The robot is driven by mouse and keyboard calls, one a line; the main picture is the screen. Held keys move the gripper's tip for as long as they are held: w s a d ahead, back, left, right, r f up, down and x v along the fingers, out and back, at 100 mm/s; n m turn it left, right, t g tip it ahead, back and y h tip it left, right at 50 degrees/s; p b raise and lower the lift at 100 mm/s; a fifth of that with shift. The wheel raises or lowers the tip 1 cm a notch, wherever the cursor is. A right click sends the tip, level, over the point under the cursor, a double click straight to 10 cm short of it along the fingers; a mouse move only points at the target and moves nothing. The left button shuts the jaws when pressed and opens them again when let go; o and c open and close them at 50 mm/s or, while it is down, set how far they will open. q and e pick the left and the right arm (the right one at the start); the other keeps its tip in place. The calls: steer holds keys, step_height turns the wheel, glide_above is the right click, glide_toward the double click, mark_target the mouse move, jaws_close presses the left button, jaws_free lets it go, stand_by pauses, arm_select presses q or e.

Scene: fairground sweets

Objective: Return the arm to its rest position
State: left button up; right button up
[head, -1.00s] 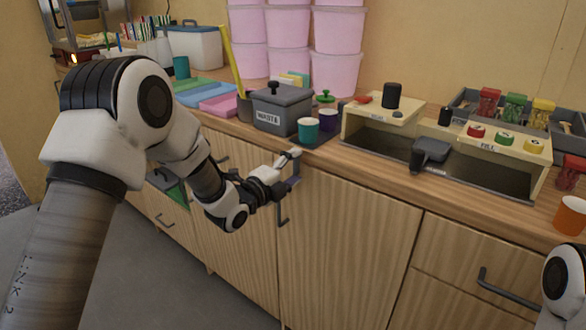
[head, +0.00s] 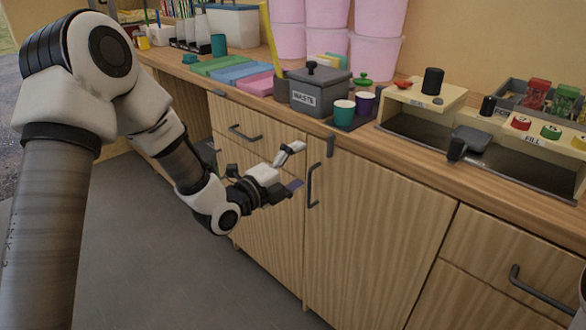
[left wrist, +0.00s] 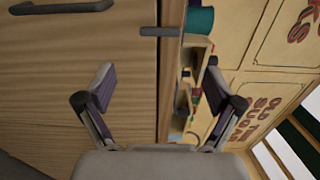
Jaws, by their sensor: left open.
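My left gripper (head: 290,170) is open and empty, in front of the wooden cabinet fronts and below the counter's edge. Its fingers also show apart in the left wrist view (left wrist: 158,80), with nothing between them. In that view the cabinet front (left wrist: 70,70) lies behind the left finger, and the counter's side with wall lettering lies toward the right. My left arm (head: 200,195) comes in from the left and is bent. My right gripper is out of view.
Pink tubs (head: 375,50) stand behind. A door handle (head: 312,185) juts out close right of my gripper. Floor (head: 170,270) is clear at lower left.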

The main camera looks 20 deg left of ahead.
arm_select(q)
steer(key=shift+v, duration=1)
